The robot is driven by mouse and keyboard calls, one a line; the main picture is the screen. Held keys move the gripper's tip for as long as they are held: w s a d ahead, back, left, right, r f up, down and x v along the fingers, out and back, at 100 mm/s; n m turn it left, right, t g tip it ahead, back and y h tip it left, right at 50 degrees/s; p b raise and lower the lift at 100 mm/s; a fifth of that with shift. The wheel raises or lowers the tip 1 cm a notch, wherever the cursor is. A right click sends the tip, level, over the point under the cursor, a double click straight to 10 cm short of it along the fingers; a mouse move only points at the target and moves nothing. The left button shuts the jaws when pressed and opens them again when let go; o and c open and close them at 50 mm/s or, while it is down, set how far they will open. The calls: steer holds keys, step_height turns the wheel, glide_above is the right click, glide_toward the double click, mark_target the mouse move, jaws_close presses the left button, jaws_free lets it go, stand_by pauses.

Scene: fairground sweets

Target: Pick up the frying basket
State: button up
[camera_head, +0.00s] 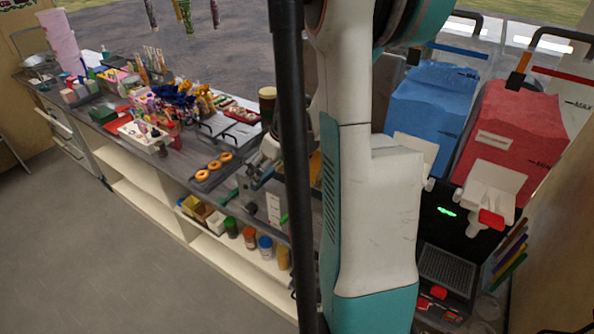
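I cannot make out the frying basket for certain. A grey metal unit (238,131) with dark handles sits on the counter left of my arm, and it may be a fryer; no basket shows clearly in it. My arm and a dark column fill the middle of the view and hide part of the counter behind them. What seems to be my gripper (256,180) shows small and partly hidden just left of the dark column, over the counter's front edge. I cannot tell whether its fingers are open or shut, and I see nothing held.
Doughnuts (214,165) lie on a dark tray on the counter. Sweets and a white tray (143,131) crowd the counter further left. Jars (249,237) stand on the shelf below. A slush machine with blue (432,97) and red (508,130) tanks stands at right. The floor at left is clear.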

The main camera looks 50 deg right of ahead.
steer(key=shift+x, duration=1.95)
steer(key=shift+c, duration=0.2)
steer(key=shift+a, duration=0.1)
steer(key=c, duration=1.5)
